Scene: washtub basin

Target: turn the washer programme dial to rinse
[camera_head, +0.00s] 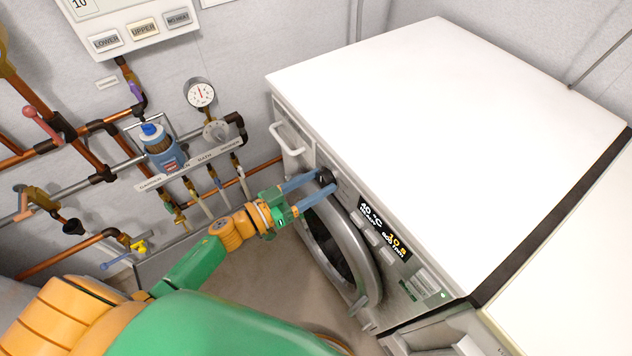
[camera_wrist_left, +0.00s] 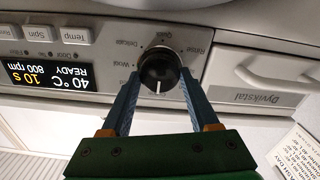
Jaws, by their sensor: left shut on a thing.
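The washer programme dial (camera_wrist_left: 158,68) is a round black knob on the white front panel of the washer (camera_head: 455,110). In the left wrist view the panel appears upside down. The labels Quick, Delicate, Wool and Rinse stand around the dial; another label at the bottom is mostly hidden by my gripper. The dial's white mark points down in that view, towards my gripper and away from Rinse (camera_wrist_left: 196,52). My left gripper (camera_head: 325,182) is shut on the dial, one blue finger on each side. In the head view the dial is small and dark between the fingertips. My right gripper is not in view.
The washer display (camera_head: 385,229) reads 40 °C, 10 s, READY, 800 rpm. The round door (camera_head: 347,255) lies below the dial, close under my arm. A detergent drawer (camera_wrist_left: 262,78) is beside the dial. Pipes, a gauge (camera_head: 200,93) and a blue bottle (camera_head: 162,150) line the left wall.

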